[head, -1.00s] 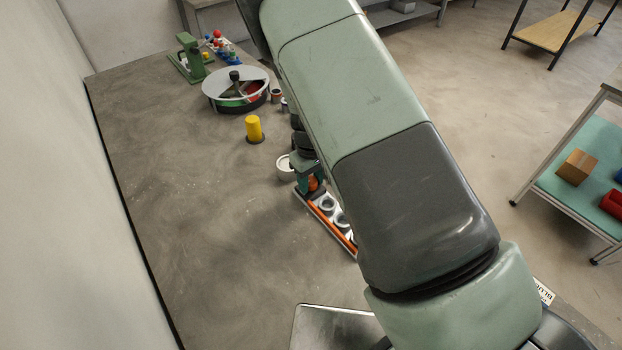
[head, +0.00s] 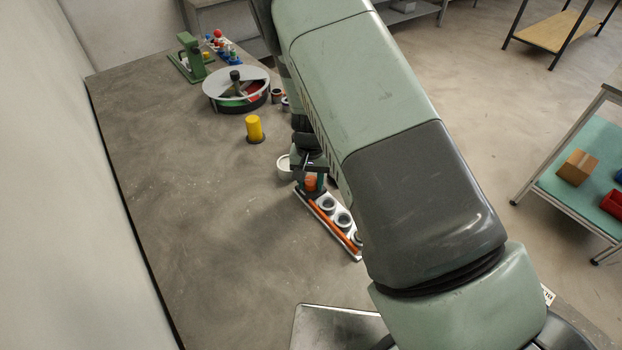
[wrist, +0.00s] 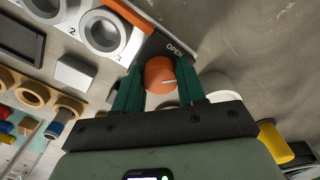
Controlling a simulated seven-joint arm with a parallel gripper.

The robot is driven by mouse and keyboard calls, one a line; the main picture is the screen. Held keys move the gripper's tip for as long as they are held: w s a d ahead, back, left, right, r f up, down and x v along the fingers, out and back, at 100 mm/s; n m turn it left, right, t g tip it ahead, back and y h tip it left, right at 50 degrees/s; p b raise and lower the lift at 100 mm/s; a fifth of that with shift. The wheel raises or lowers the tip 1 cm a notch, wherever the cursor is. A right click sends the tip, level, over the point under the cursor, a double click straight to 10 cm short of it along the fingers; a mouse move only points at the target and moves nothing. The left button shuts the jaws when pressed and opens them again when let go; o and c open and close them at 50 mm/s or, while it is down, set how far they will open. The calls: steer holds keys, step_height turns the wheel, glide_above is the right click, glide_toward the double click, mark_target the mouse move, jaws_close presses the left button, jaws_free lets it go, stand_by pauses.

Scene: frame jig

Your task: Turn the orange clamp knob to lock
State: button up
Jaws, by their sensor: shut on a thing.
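The orange clamp knob (wrist: 160,76) sits at the end of the frame jig (wrist: 125,25), beside the printed word OPEN. My gripper (wrist: 160,85) is shut on the knob, with one green finger on each side. In the head view the knob (head: 311,182) shows between the fingers at the far end of the jig (head: 330,225). The jig has an orange bar along one side and round numbered sockets. Part of the jig is hidden behind my arm.
A yellow cylinder (head: 254,128) and a white round container (head: 284,168) stand near the jig. A divided round tray (head: 236,90) and a green stand (head: 190,58) are farther back. A metal plate (head: 335,328) lies in front. The table's left side is clear.

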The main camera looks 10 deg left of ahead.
mark_target(310, 181)
steer(key=m, duration=0.4)
steer(key=shift+m, duration=0.3)
steer(key=m, duration=0.4)
steer(key=shift+a+m, duration=0.1)
steer(key=shift+m, duration=0.2)
steer(key=o, duration=1.1)
steer(key=shift+c, duration=0.2)
step_height(310, 181, up, 11)
